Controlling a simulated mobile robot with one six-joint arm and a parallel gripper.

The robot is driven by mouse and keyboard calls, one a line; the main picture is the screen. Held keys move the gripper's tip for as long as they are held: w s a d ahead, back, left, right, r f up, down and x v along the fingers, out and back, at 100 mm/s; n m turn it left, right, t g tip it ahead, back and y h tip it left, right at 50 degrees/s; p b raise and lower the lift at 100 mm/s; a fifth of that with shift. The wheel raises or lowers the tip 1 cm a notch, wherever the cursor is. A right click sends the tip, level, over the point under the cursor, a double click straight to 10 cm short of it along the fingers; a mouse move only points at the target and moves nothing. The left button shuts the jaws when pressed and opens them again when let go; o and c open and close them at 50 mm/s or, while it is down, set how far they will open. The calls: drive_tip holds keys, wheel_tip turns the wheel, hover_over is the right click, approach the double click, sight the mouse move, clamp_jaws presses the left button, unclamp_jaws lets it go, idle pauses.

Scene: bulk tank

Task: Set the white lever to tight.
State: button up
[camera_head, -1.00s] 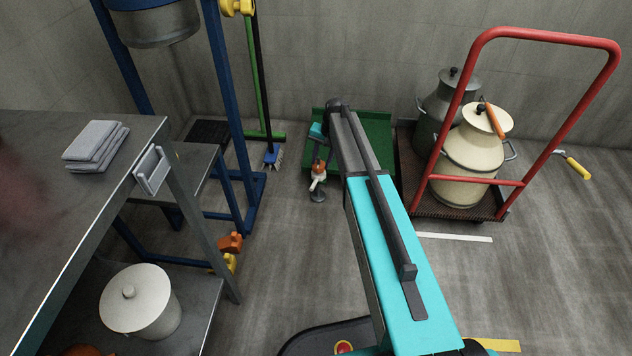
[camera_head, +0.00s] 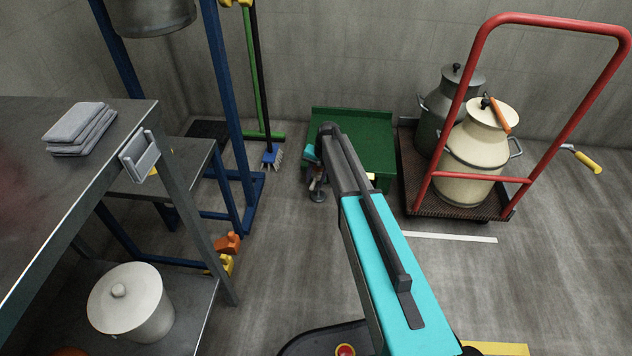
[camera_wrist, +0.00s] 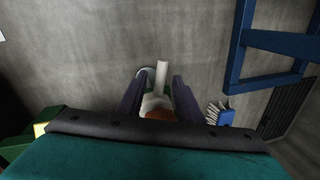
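The white lever (camera_wrist: 162,76) shows in the wrist view as a pale bar pointing away from me, between my gripper's fingers. Its base is a white body with an orange part (camera_wrist: 160,115) below it. My gripper (camera_wrist: 159,92) is open, with one dark finger on each side of the lever and gaps visible between. I cannot tell whether either finger touches it. In the head view the valve (camera_head: 318,183) is low above the floor beside the green box, mostly hidden behind my arm. No tight marking is readable.
A green box (camera_head: 365,130) stands right behind the valve. A red-handled cart (camera_head: 412,200) with two milk cans is at the right. A blue stand (camera_head: 240,130), a brush (camera_head: 272,157) and a steel table (camera_head: 40,130) are at the left.

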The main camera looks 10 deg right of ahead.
drive_tip(key=shift+f, duration=0.1)
clamp_jaws()
drive_tip(key=shift+d, duration=0.15)
idle(0.3)
